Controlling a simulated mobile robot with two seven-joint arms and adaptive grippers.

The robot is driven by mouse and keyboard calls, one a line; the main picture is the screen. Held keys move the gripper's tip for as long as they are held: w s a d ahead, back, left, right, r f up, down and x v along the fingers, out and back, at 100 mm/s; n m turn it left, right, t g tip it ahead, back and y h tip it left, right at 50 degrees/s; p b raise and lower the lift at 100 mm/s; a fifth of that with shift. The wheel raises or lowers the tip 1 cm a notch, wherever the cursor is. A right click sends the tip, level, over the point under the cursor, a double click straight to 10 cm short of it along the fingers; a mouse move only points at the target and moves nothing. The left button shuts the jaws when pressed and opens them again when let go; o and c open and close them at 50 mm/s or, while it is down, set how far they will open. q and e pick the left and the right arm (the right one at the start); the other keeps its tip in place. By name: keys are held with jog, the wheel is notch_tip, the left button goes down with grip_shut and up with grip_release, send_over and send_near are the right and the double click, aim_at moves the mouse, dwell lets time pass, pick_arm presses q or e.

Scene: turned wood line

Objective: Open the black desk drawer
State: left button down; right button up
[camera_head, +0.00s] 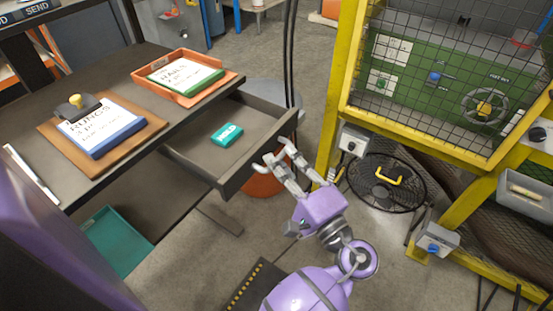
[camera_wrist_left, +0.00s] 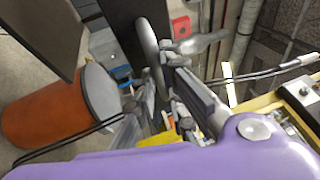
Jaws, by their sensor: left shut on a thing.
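The black desk drawer (camera_head: 238,174) is pulled well out from under the dark desk (camera_head: 105,65), and its inside shows. A small teal box (camera_head: 227,134) lies on the drawer's floor. My left gripper (camera_head: 275,157) is at the outer face of the drawer front, with its fingers shut on the drawer's handle. In the left wrist view the grey curved handle (camera_wrist_left: 149,42) runs between the fingers (camera_wrist_left: 158,92). The fingers hide part of the handle. My right gripper is in neither view.
On the desk are an orange tray (camera_head: 232,76) with a green-edged book and a brown board (camera_head: 48,133) with a blue-edged book. A yellow machine frame (camera_head: 335,100) stands right of the drawer. An orange bin (camera_head: 262,184) stands below; it shows in the wrist view (camera_wrist_left: 45,118).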

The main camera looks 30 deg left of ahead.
pick_arm(q)
jog(key=shift+f, duration=0.1)
jog(key=c, duration=2)
grip_release()
jog(key=shift+o, duration=0.9)
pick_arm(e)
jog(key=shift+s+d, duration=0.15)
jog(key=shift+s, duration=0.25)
pick_arm(q)
jog(key=v, duration=1.2)
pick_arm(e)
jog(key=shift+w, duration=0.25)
